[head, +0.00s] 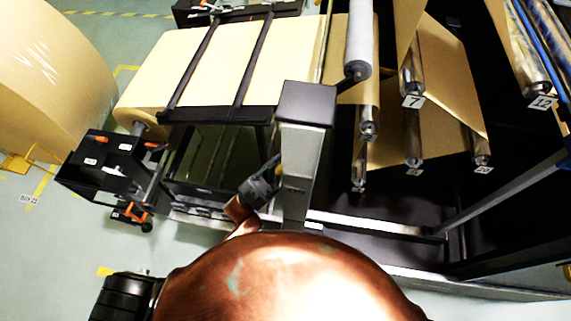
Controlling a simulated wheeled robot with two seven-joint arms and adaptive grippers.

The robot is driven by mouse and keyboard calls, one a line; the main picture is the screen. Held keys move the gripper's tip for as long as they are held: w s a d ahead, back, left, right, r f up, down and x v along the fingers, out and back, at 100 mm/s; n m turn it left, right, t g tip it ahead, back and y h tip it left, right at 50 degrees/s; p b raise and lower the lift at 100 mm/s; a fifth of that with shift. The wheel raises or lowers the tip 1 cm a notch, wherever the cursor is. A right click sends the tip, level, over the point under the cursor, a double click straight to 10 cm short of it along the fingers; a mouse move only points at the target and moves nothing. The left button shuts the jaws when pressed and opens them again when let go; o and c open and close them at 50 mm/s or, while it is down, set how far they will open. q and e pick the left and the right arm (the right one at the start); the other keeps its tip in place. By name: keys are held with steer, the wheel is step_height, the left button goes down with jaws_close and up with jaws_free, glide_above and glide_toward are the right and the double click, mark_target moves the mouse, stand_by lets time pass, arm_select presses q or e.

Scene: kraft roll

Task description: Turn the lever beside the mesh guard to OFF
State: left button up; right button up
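I cannot make out a mesh guard or a lever marked OFF in the head view. Small orange handles show on the black roll stand at the left: a lower one (135,213) near the floor and an upper one (101,139). A copper-coloured arm of mine fills the bottom middle and seems to come in from the left. Its far end, which seems to be my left gripper (263,184), is beside the grey post (296,200) and partly hidden. Its fingers cannot be made out. My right gripper is not in view.
A large kraft roll (45,80) stands at the far left. A wide kraft web (225,65) runs over a black frame. Several metal rollers with number tags (413,100) hang at the right. Open floor (35,240) lies at the lower left.

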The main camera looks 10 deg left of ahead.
arm_select(q)
steer(key=v, duration=1.2)
steer(key=shift+w, duration=0.15)
stand_by(0.4)
